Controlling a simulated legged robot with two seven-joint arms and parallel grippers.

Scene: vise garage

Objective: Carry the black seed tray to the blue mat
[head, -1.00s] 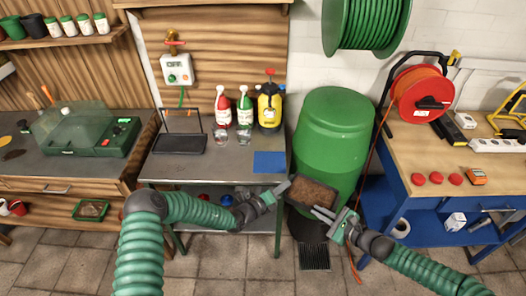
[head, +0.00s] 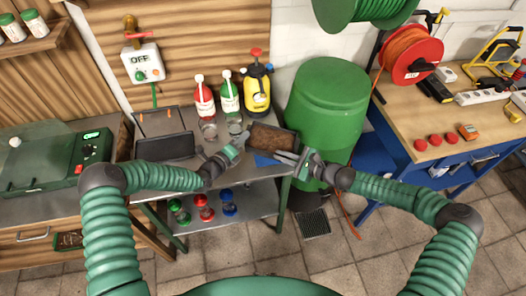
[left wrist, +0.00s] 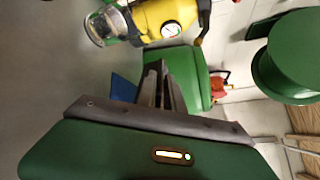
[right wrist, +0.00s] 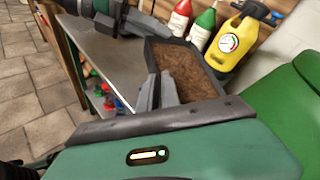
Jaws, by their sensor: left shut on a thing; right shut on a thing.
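The black seed tray (head: 272,138), filled with brown soil, is held between my two grippers above the right end of the grey metal bench. My left gripper (head: 245,136) is shut on its left end. My right gripper (head: 280,157) is shut on its right end; the right wrist view shows the soil-filled tray (right wrist: 186,68) beyond the fingers. The blue mat (head: 264,161) lies on the bench, partly hidden beneath the tray and the right gripper. The mat also shows in the left wrist view (left wrist: 123,89). I cannot tell whether the tray touches the bench.
A black tray with a handle (head: 165,147) sits on the left. A green barrel (head: 325,110) stands right of the bench.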

